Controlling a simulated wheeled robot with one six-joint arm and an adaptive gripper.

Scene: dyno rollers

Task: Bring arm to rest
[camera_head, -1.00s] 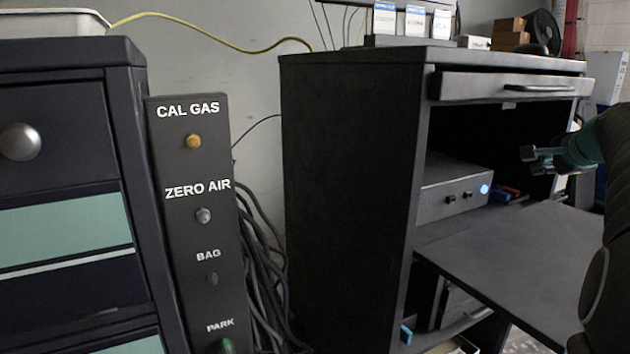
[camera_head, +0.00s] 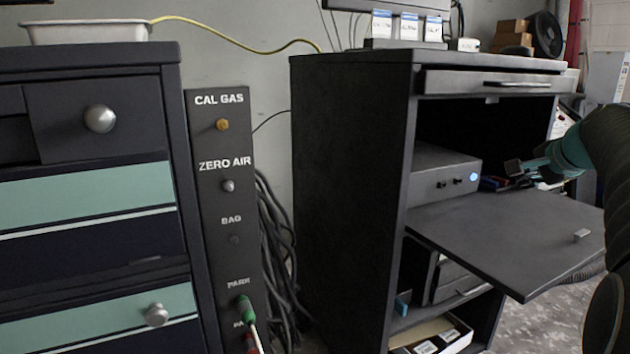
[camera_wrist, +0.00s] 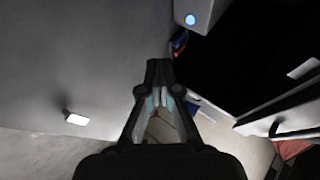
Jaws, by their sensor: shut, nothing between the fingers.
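My gripper (camera_head: 517,169) is at the right of the head view, pointing left toward the open bay of the black cabinet (camera_head: 345,180). It is shut and empty. In the wrist view its fingertips (camera_wrist: 159,66) meet, with nothing between them. My arm comes in from the right edge of the head view, bent, its dark links partly cut off. In the head view the gripper appears just above the fold-down shelf (camera_head: 480,235). I cannot tell the exact gap to the shelf.
A grey box (camera_head: 440,172) with a lit blue button sits in the cabinet bay. A post of labelled ports (camera_head: 207,180) stands beside a drawer chest (camera_head: 85,215). Dark cables (camera_head: 275,240) hang behind the post. Open floor (camera_head: 550,315) shows at the lower right.

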